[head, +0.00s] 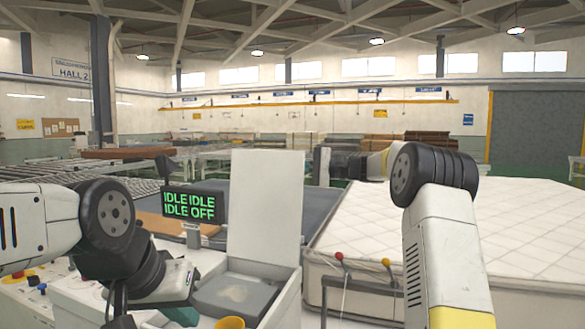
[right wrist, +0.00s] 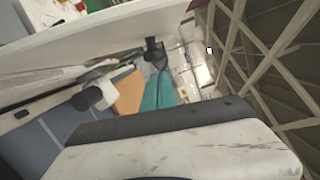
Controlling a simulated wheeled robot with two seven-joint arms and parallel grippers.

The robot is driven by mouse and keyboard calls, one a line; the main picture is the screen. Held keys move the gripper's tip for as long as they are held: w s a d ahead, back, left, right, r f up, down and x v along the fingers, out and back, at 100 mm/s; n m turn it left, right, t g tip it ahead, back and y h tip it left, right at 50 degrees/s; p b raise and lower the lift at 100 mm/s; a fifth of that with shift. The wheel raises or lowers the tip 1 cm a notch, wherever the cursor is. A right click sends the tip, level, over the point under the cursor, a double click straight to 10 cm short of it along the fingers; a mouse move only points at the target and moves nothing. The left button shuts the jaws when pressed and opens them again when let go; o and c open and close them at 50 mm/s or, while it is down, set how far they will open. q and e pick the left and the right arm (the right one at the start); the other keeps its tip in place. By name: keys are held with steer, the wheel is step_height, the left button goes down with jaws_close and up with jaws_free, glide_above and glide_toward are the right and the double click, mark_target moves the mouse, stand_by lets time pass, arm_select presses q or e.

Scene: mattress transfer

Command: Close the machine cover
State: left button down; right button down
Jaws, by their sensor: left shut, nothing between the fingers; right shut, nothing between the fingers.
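The machine cover (head: 265,205), a flat white panel, stands open and upright at the back right edge of the machine. Below it is the machine's open bay (head: 262,284), with a grey inner part (head: 232,296). My left gripper (head: 186,280) is shut and empty, low over the machine just left of the bay and apart from the cover. My right gripper (head: 322,165) is shut and empty, pointing left, to the right of the cover's upper part.
A display (head: 189,206) reading IDLE and OFF stands left of the cover. A white quilted mattress (head: 370,225) lies on the right. Two levers with red and orange knobs (head: 339,257) stand before it. A yellow cup-shaped part (head: 230,323) is at the front. Roller conveyors (head: 45,168) lie behind.

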steer(key=shift+s+a, duration=0.35)
steer(key=shift+s, duration=0.25)
steer(key=shift+s+r, duration=0.1)
